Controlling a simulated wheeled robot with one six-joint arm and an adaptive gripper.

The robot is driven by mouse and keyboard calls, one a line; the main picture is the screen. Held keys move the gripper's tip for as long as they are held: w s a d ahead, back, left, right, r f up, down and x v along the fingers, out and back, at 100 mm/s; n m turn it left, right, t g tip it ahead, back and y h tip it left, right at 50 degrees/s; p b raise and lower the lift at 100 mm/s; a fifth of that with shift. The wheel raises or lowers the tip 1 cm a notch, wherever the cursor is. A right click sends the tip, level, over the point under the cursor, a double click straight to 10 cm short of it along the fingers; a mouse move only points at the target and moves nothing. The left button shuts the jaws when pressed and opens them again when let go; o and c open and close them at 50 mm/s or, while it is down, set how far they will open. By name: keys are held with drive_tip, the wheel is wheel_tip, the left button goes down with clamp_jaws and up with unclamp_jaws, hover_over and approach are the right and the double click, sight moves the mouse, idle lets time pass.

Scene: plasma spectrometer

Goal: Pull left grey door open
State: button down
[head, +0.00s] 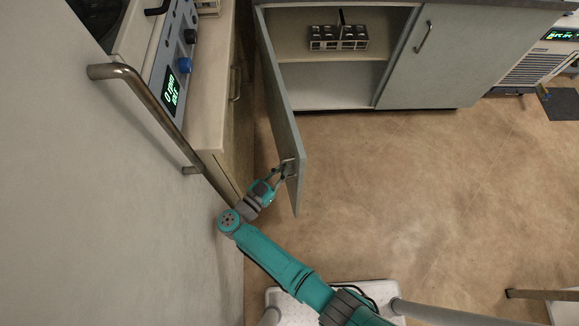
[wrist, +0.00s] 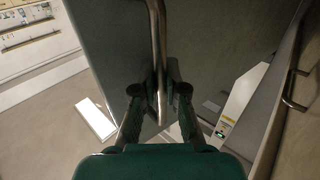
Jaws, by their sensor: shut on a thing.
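The left grey door (head: 280,100) of the low cabinet stands wide open in the head view, swung out from its left edge toward me. My gripper (head: 281,172) is at the door's free end, shut on its metal handle. In the wrist view the door (wrist: 105,40) fills the upper middle, and the handle (wrist: 158,50) runs down between the two fingers of my gripper (wrist: 160,95). The fingers close around the handle from both sides. The cabinet interior (head: 320,85) is exposed, with a shelf inside.
A rack (head: 338,44) stands on the shelf. The right grey door (head: 450,55) is closed. A wooden counter (head: 205,100) with a device (head: 172,75) lies close left of the open door. A large metal handle (head: 140,90) is at the left. The floor (head: 400,190) on the right is clear.

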drive_tip(key=c, duration=1.2)
unclamp_jaws()
